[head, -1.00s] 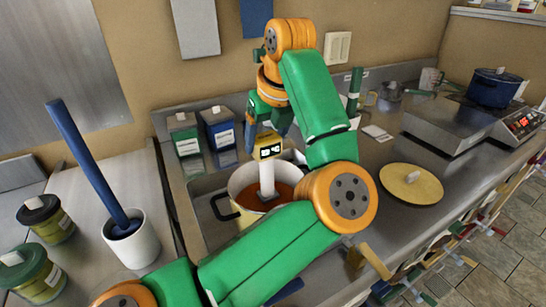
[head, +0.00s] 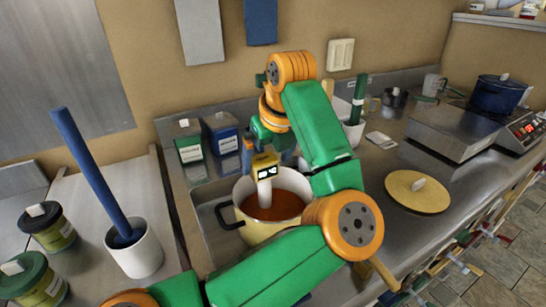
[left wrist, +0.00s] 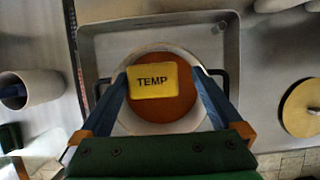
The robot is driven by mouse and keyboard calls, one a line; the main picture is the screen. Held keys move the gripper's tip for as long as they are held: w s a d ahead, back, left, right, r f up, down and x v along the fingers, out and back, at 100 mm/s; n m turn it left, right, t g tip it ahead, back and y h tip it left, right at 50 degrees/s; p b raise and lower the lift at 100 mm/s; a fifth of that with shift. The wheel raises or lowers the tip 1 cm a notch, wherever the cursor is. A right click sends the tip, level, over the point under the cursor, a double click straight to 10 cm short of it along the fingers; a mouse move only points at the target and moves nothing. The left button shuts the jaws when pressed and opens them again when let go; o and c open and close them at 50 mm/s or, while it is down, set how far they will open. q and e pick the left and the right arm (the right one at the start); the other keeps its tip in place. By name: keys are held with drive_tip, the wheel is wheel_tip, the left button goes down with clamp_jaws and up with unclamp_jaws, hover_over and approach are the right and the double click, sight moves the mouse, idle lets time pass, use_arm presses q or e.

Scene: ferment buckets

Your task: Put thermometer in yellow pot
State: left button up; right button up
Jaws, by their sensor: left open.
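The thermometer has a yellow head marked TEMP (left wrist: 153,80) and a pale stem. In the head view the thermometer (head: 266,168) leans slightly, with its stem inside the pale yellow pot (head: 257,231) at the orange-brown contents. Whether the tip touches the bottom is hidden. The pot also shows in the left wrist view (left wrist: 126,122), below the thermometer. My left gripper (head: 268,153) is over the pot, open, with its blue fingers on either side of the yellow head; it also shows in the left wrist view (left wrist: 160,78). My right gripper is not in view.
The pot stands in a sink basin (left wrist: 90,45). A round yellow lid (head: 414,194) lies to the right. A white holder (head: 135,250) with a blue rod and several jars stand left. Two canisters (head: 222,133) stand behind. A blue pot (head: 497,93) is at far right.

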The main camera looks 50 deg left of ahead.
use_arm(q)
drive_tip(key=p+v, duration=0.1)
drive_tip(key=v, duration=1.1)
drive_tip(key=shift+p, duration=0.35)
drive_tip(key=shift+s+a, duration=0.1)
